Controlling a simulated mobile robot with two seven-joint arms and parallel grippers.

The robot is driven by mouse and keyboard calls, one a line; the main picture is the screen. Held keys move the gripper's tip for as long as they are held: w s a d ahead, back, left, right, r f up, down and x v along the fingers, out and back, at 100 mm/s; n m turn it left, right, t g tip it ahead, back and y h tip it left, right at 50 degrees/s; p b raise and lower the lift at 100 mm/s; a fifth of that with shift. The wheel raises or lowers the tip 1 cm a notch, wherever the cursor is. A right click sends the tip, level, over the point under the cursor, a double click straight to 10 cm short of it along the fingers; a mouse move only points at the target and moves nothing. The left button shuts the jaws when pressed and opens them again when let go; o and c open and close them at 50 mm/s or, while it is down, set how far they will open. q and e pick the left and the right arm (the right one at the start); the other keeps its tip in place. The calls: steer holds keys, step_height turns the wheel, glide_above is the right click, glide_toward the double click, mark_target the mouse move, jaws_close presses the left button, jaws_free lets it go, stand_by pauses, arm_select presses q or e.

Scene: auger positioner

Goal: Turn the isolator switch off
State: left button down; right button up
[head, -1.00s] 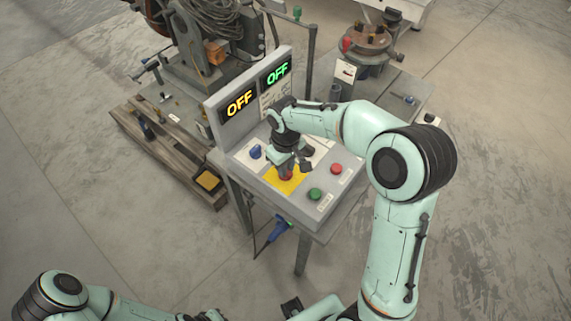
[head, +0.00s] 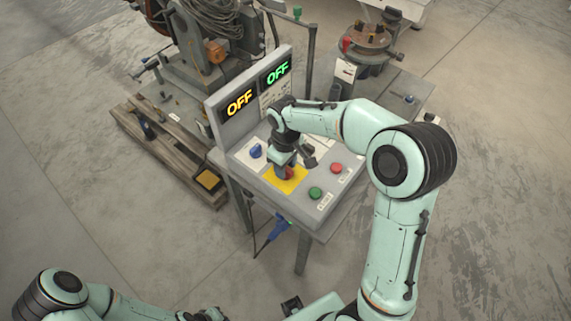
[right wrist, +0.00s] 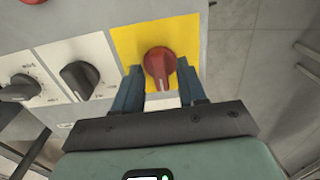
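The red isolator switch knob (right wrist: 160,68) sits on a yellow plate (right wrist: 128,38) on the grey control panel. Its pointer end faces toward the bottom of the right wrist view. My right gripper (right wrist: 159,80) is open, with one blue finger on each side of the knob; I cannot tell whether they touch it. In the head view, my right gripper (head: 287,167) reaches down over the yellow plate (head: 272,178) and partly hides the knob. My left arm shows at the lower left, but its gripper cannot be made out.
A green button (head: 315,193) and a red button (head: 336,168) are right of the plate. A blue knob (head: 256,151) is to its left. Two displays, orange (head: 239,103) and green (head: 278,72), read OFF. Black knobs (right wrist: 80,78) stand beside the yellow plate.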

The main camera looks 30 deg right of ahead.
arm_select(q)
steer(key=shift+w+r+p, duration=0.8)
steer(key=shift+r, duration=0.2)
arm_select(e)
step_height(320, 180, up, 13)
steer(key=shift+r, duration=0.2)
